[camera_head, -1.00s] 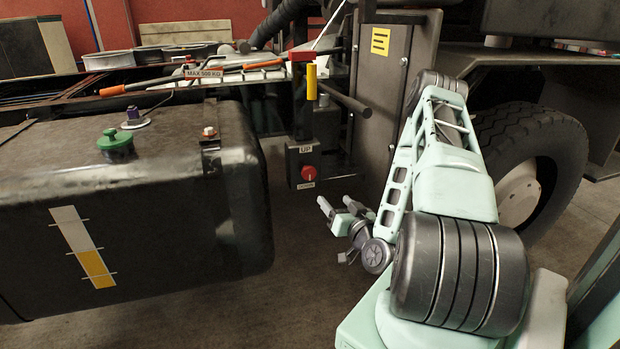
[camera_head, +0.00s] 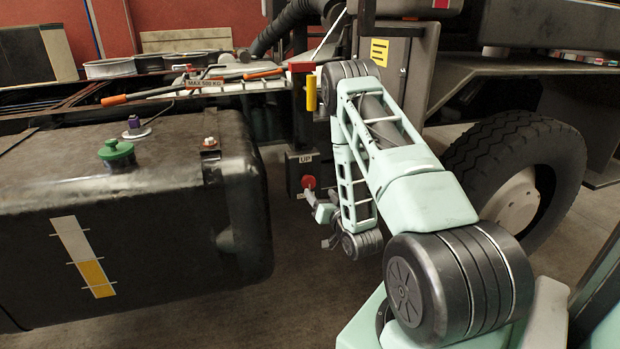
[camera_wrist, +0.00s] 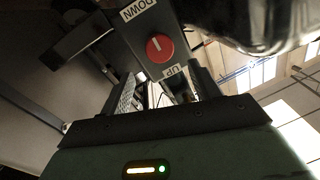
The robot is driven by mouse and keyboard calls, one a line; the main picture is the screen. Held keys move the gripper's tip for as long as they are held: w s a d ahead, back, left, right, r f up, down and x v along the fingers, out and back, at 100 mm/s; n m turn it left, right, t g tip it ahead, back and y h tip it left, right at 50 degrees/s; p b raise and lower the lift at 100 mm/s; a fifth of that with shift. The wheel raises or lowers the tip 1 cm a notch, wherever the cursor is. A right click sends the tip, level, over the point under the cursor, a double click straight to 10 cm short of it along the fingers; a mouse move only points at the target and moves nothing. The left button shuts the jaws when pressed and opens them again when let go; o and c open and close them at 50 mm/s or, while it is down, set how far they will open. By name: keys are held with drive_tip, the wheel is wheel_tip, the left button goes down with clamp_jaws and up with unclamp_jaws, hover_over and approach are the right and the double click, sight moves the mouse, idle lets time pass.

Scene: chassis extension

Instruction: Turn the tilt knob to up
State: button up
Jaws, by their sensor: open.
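The tilt knob (camera_head: 308,182) is a round red knob on a dark box (camera_head: 293,172) below the hanging yellow handle. In the wrist view the red knob (camera_wrist: 159,48) sits between the DOWN label (camera_wrist: 138,8) and the UP label (camera_wrist: 173,71). Its small white mark lies on the side toward DOWN. The UP label (camera_head: 305,158) shows above the knob in the head view; DOWN is hidden there. My gripper (camera_head: 312,203) is open and empty, just below and in front of the knob. I see no contact between them.
A large black tank (camera_head: 140,205) with a green cap (camera_head: 116,153) stands left of the box. The yellow handle (camera_head: 311,93) hangs above the box, close to my arm. A truck wheel (camera_head: 520,180) stands at the right. Floor below my gripper is clear.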

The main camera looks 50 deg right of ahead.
sight(310, 182)
drive_tip(key=x, duration=0.8)
drive_tip(key=shift+w+f+p, duration=0.1)
drive_tip(key=shift+w+p, duration=0.2)
drive_tip(key=shift+p, duration=0.05)
drive_tip(key=c, duration=0.9)
